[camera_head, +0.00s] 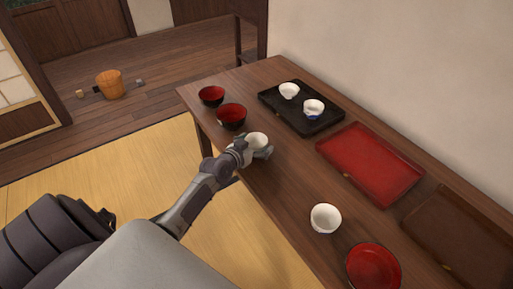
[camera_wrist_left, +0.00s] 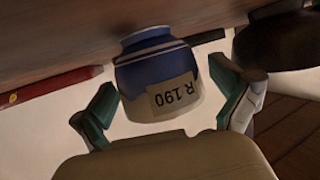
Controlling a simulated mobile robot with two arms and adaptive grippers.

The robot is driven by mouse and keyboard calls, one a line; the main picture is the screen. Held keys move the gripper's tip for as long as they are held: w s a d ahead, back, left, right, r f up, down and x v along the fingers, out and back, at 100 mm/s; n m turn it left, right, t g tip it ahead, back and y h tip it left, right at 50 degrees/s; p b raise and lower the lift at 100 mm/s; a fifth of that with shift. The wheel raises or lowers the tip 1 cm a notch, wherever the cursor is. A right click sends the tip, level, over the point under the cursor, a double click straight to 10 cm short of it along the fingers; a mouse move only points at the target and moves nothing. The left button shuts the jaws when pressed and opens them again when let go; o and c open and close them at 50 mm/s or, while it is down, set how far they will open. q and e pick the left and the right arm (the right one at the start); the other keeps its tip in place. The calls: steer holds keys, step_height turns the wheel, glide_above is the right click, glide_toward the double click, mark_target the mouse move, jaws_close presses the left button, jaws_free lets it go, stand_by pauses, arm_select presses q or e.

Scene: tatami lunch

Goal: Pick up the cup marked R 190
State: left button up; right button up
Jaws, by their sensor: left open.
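The cup marked R 190 (camera_wrist_left: 158,85) is blue with a pale band and a paper label; the left wrist view shows it upside down, against the wooden table. In the head view its white inside (camera_head: 257,138) shows near the table's front edge. My left gripper (camera_head: 254,150) is at this cup, and its open fingers (camera_wrist_left: 165,82) stand on either side of it in the left wrist view. A gap shows beside the cup at each finger. My right gripper is not in view.
Two red-lined bowls (camera_head: 231,116) (camera_head: 211,95) stand just left of the cup on the table (camera_head: 285,185). Behind is a black tray (camera_head: 298,121) with two small cups. A red tray (camera_head: 370,160), white bowl (camera_head: 325,218), red dish (camera_head: 373,268) and brown tray (camera_head: 460,235) lie rightward.

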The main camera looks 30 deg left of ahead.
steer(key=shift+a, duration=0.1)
arm_select(q)
steer(key=c, duration=1.3)
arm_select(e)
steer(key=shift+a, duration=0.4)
arm_select(q)
steer(key=shift+r, duration=0.1)
